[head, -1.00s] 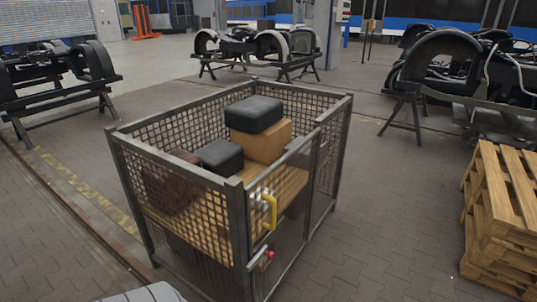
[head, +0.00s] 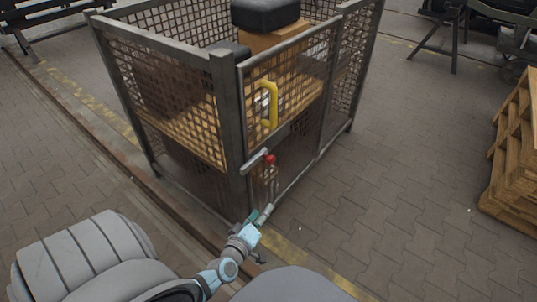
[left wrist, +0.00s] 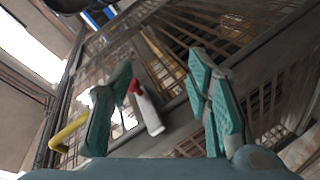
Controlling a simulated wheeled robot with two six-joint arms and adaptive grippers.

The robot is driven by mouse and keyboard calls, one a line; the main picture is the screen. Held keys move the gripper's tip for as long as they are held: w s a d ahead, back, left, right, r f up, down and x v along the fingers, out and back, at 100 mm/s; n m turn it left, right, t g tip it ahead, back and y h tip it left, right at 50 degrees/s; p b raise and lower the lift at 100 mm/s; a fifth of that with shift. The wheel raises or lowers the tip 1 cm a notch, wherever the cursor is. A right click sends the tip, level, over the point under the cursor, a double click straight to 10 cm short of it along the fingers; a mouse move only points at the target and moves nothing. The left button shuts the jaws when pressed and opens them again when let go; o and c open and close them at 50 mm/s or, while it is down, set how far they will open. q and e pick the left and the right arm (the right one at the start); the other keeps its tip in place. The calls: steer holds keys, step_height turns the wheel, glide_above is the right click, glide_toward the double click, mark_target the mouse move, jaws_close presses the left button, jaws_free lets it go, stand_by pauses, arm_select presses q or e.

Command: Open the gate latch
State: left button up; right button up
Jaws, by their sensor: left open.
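The mesh cage's gate (head: 285,110) faces me and looks closed against the corner post. The gate latch (head: 254,162) is a grey bar with a red end knob (head: 270,158), below the yellow handle (head: 269,103). My left gripper (head: 259,215) is open and empty, low in front of the gate and below the latch in the head view. In the left wrist view the latch (left wrist: 152,112) with its red end (left wrist: 134,87) shows between the open teal fingers (left wrist: 160,75), apparently beyond them. The yellow handle (left wrist: 68,137) is at lower left. My right gripper is not in view.
The cage holds a black box (head: 265,12) and brown boxes. A wooden pallet stack (head: 515,135) stands at the right. A dark bogie frame is at the upper right. The paved floor right of the cage is clear.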

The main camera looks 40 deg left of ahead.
mark_target(270, 163)
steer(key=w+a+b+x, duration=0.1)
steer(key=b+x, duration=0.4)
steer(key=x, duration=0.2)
arm_select(q)
steer(key=w+a+r+n+y, duration=0.1)
steer(key=w+a+r+n, duration=0.1)
steer(key=w+n, duration=0.1)
steer(key=w+a+r+n+t+y, duration=0.1)
steer(key=w+a+n, duration=0.1)
steer(key=w, duration=0.1)
steer(key=w+a+r+n+y+b, duration=0.1)
steer(key=w+a+r+n, duration=0.1)
steer(key=w+n, duration=0.1)
steer(key=shift+w+a+r+n+t+y, duration=0.25)
steer(key=shift+w+r+n+t+y, duration=0.05)
steer(key=shift+w+t+y, duration=0.1)
steer(key=b+x, duration=0.2)
steer(key=x, duration=0.3)
steer(key=shift+w+a, duration=0.1)
steer(key=shift+w, duration=0.1)
steer(key=shift+w+a+r, duration=0.1)
steer(key=shift+w+a, duration=0.15)
steer(key=shift+w, duration=0.35)
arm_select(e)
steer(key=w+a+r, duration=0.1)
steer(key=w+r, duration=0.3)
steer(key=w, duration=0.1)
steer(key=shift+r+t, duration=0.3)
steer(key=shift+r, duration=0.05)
